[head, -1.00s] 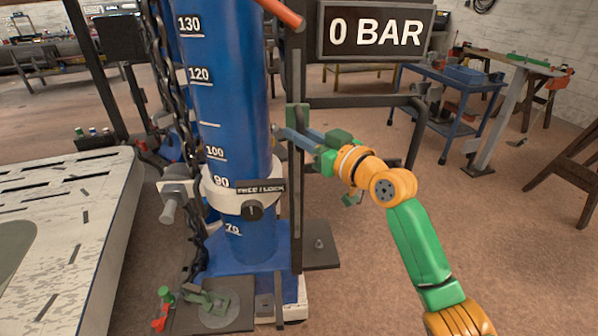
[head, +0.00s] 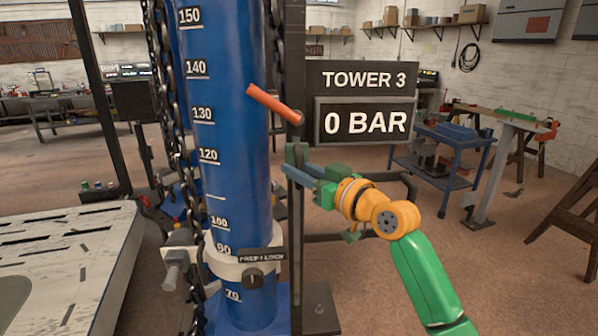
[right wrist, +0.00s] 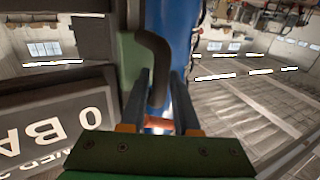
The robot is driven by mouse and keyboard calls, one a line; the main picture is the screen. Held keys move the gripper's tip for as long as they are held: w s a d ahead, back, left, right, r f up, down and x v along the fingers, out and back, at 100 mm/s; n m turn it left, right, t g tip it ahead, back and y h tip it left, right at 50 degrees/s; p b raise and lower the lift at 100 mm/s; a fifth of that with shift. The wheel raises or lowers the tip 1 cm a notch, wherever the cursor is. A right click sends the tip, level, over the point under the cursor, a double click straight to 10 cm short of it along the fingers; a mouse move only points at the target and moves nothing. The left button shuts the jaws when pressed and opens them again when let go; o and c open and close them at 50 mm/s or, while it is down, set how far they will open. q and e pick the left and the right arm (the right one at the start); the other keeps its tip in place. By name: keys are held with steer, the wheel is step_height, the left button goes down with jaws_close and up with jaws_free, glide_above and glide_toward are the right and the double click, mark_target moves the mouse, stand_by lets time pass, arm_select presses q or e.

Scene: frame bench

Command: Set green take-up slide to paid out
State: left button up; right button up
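The green take-up slide (head: 297,153) is a small green block on the dark upright rail beside the blue tower, about level with the tower's 120 mark. In the right wrist view its green plate (right wrist: 130,62) carries a dark bent handle (right wrist: 157,62). My right gripper (head: 291,170) reaches in from the right at the slide. The fingertips are partly hidden in the head view. My left gripper is out of view.
An orange lever (head: 272,103) sticks out above the slide. A sign reading TOWER 3 and 0 BAR (head: 366,122) stands right behind it. A white collar (head: 228,259) with a FREE/LOCK knob (head: 253,277) rings the blue tower (head: 235,190). A chain hangs at its left.

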steer(key=shift+o, duration=1.2)
steer(key=shift+s, duration=0.15)
